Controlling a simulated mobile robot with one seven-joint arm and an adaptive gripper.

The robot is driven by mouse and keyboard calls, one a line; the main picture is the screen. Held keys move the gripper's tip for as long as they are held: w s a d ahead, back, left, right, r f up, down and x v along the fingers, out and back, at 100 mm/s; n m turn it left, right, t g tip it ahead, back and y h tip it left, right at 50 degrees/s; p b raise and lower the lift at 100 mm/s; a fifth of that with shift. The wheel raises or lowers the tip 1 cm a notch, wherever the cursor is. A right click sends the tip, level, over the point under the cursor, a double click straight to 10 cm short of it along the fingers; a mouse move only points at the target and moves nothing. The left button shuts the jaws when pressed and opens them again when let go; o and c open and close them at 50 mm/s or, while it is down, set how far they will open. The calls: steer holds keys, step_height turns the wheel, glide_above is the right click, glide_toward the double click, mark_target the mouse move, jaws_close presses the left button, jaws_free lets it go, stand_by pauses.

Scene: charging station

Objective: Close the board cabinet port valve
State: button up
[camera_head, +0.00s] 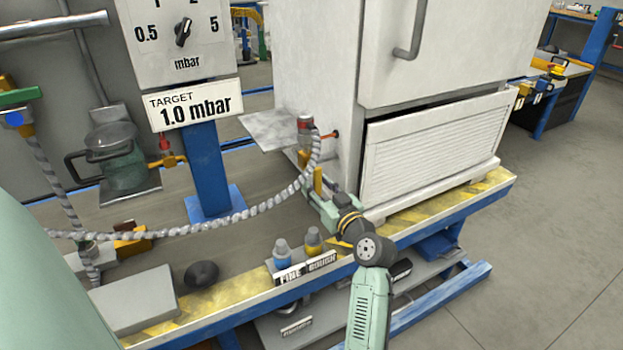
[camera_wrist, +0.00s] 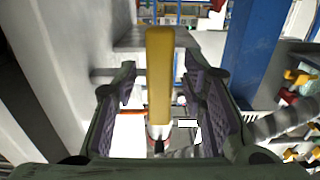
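The board cabinet (camera_head: 318,60) is a large white box on the bench, with a port on its left side. The port valve's yellow lever (camera_head: 318,180) stands beside that side, below a red-collared hose fitting (camera_head: 305,124). In the wrist view the yellow lever (camera_wrist: 160,75) runs upright between my fingers. My gripper (camera_head: 322,205) is low at the cabinet's left side; in the wrist view my gripper (camera_wrist: 168,112) is open, with gaps between the purple pads and the lever. The valve body behind the lever is mostly hidden.
A grey braided hose (camera_head: 240,215) curves from the fitting leftward over the bench. A blue post (camera_head: 207,165) carries the "TARGET 1.0 mbar" sign (camera_head: 195,105). A grey shelf plate (camera_head: 268,130) juts from the cabinet.

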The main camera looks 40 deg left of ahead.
steer(key=shift+w+a, duration=0.15)
steer(key=shift+a, duration=0.15)
jaws_close()
stand_by(0.5)
stand_by(0.3)
